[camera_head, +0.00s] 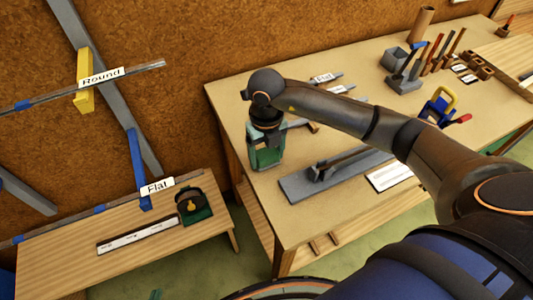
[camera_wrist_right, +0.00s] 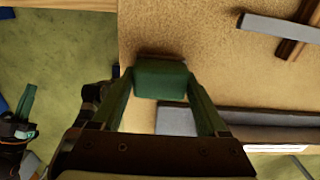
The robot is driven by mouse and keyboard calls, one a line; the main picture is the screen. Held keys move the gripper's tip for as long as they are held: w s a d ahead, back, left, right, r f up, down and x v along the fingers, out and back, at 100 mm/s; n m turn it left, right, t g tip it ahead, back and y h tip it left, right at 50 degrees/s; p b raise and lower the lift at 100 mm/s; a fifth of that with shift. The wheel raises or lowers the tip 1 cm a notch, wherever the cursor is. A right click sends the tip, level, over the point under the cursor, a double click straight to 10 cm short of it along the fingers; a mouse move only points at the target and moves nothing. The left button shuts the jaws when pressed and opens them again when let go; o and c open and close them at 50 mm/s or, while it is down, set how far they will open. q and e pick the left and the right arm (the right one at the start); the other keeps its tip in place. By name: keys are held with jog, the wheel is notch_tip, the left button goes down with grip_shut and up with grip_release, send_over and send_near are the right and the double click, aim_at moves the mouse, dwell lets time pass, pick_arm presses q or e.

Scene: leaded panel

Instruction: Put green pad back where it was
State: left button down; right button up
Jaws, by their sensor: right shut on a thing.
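My right gripper (camera_head: 266,162) is above the near left corner of the large workbench (camera_head: 222,100). In the right wrist view its two green fingers (camera_wrist_right: 160,74) are shut on the green pad (camera_wrist_right: 160,84), a small block between the tips. In the head view the fingers largely hide the pad. I cannot tell whether the pad touches the bench. A green tip at the bottom edge of the head view seems to belong to my left gripper (camera_head: 156,294). Its jaws cannot be made out there.
A grey slab (camera_head: 300,188) with a dark bar lies beside the right gripper. A low table (camera_head: 60,262) at left holds a white strip (camera_head: 137,234) and a black tool (camera_head: 190,204) on a dark green base. Holders and tools fill the far bench. Green floor separates the tables.

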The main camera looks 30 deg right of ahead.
aim_at(266, 154)
jog(key=shift+f, duration=0.35)
jog(key=shift+f, duration=0.15)
jog(key=o, duration=1.5)
notch_tip(266, 154, up, 12)
jog(key=shift+r+b, duration=0.2)
jog(key=shift+b, duration=0.25)
jog(key=shift+a, duration=0.1)
